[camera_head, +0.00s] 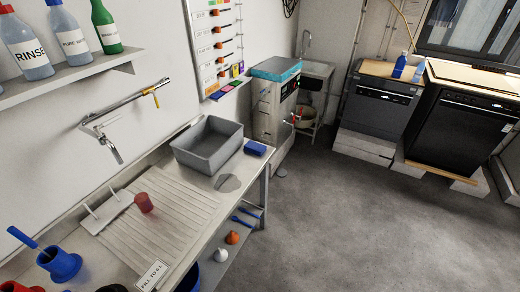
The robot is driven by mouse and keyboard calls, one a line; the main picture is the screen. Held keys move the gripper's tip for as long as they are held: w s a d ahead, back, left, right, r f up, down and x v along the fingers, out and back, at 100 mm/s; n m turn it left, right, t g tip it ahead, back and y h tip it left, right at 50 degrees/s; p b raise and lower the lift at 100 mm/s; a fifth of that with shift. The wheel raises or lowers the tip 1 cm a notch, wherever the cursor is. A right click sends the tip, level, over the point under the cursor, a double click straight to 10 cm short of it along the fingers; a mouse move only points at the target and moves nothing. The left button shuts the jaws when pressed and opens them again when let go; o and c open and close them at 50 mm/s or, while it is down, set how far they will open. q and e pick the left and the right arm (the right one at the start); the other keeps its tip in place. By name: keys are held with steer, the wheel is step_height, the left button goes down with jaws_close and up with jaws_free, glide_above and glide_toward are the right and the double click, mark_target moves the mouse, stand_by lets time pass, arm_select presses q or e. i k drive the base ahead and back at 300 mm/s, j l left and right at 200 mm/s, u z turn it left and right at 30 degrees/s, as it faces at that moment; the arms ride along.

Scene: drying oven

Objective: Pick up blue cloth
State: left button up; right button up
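A small flat blue item (255,148), which looks like a folded cloth or a sponge, lies on the right end of the counter beside the grey basin. A teal-blue cover (276,68) lies on top of the steel cabinet farther back; I cannot tell whether it is cloth. Neither of my grippers shows in the head view.
A shelf (70,77) holds several bottles. The floor (370,220) to the right is clear.

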mark_target(255, 148)
steer(key=i+l+u, duration=0.15)
steer(key=u, duration=0.35)
steer(key=i+l+u, duration=0.1)
steer(key=u, duration=0.35)
steer(key=i+l+u, duration=0.1)
steer(key=l+u, duration=0.25)
steer(key=u, duration=0.15)
steer(key=i+l+u, duration=0.1)
steer(key=l+u, duration=0.4)
steer(key=l, duration=2.2)
